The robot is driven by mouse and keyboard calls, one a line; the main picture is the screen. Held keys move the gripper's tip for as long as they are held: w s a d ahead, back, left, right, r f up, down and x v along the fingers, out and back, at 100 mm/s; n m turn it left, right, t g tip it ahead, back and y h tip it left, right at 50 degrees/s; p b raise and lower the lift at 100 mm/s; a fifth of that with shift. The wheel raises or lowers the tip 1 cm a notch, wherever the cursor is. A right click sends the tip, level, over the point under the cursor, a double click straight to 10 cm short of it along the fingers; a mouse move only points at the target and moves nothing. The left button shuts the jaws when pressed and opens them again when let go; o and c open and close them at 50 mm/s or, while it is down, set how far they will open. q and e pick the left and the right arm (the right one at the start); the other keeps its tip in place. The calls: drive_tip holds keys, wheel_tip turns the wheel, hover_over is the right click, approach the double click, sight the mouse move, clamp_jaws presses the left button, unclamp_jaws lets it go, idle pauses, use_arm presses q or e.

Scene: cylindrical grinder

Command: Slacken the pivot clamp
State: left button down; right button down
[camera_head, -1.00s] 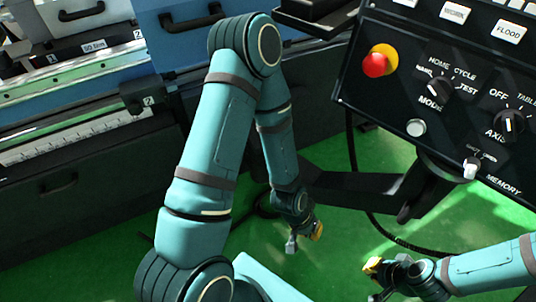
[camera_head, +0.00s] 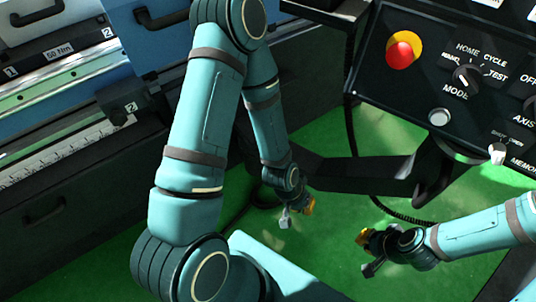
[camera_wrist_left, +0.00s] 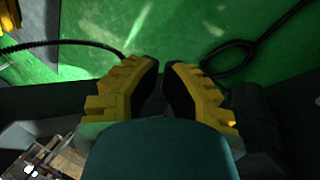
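I cannot make out a part that is surely the pivot clamp. My left gripper (camera_head: 297,207) is small in the head view, over the green floor and away from the block. In the left wrist view (camera_wrist_left: 161,67) its yellow-backed fingers stand slightly apart with nothing between them. My right gripper (camera_head: 364,252) is over the floor at the lower right, facing left. It holds nothing visible; its finger gap is unclear.
The control panel (camera_head: 450,115) with a red stop button (camera_head: 400,54) fills the upper right. Its dark support arm (camera_head: 365,175) and a cable (camera_head: 395,212) pass near my grippers. A "50 Nm" label (camera_head: 60,52) is on the machine at upper left. Green floor (camera_head: 330,270) is clear below.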

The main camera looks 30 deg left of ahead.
use_arm(q)
drive_tip(key=s+f+n+g+h+p, duration=0.3)
drive_tip(key=s+f+n+g+h, duration=0.1)
drive_tip(key=s+f+g, duration=0.15)
drive_tip(key=w+d+r+n+t+h+p, duration=0.1)
drive_tip(key=w+n+t+h+p, duration=0.1)
drive_tip(key=w+n+t+h, duration=0.6)
drive_tip(key=w+a+f+n+t+y+p, duration=0.2)
drive_tip(key=w+a+n+t+y, duration=0.6)
drive_tip(key=t, duration=0.3)
drive_tip(key=s+a+f+n+y, duration=0.2)
drive_tip(key=a+y, duration=0.4)
drive_tip(key=a, duration=0.1)
drive_tip(key=s+a+f+n+y, duration=0.2)
drive_tip(key=a+f+n+y, duration=0.1)
drive_tip(key=a+y, duration=0.3)
drive_tip(key=shift+a+f+y+p, duration=0.3)
drive_tip(key=shift+a+f, duration=0.05)
drive_tip(key=shift+a, duration=0.8)
drive_tip(key=shift+w, duration=0.15)
